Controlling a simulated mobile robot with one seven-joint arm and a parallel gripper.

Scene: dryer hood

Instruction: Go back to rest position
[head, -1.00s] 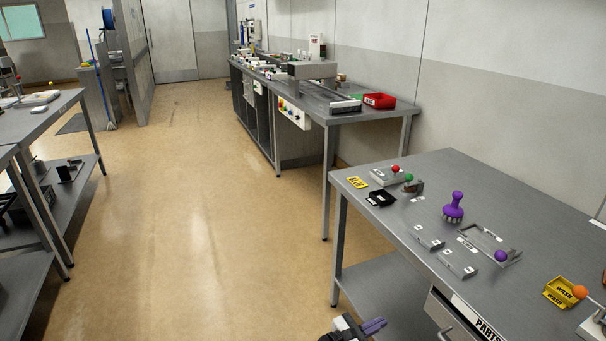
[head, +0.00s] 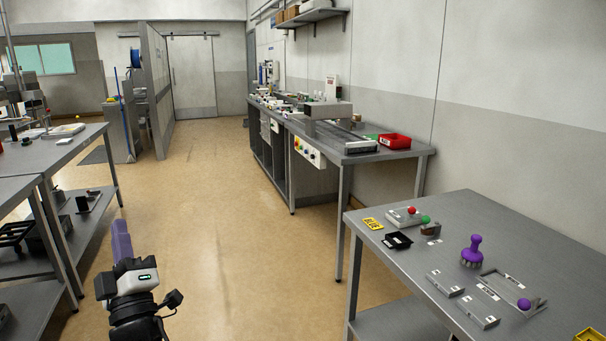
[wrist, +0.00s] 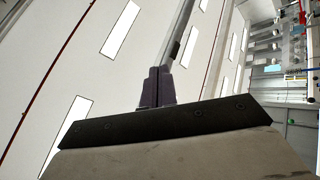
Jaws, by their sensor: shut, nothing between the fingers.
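My gripper (head: 121,240) is at the lower left of the head view, over the open floor and apart from the benches. Its purple fingers point up and away, and nothing is between them. In the wrist view my gripper (wrist: 158,85) shows its two dark purple fingers together, shut and empty. Behind them are the ceiling with light panels and, at the right, a tilted part of the room.
The near right workbench (head: 470,215) holds a purple-handled brush (head: 472,250), metal fixtures and a black tray (head: 397,241). A long bench with a red bin (head: 395,141) stands behind it. Left benches (head: 60,150) flank a clear floor aisle (head: 230,220).

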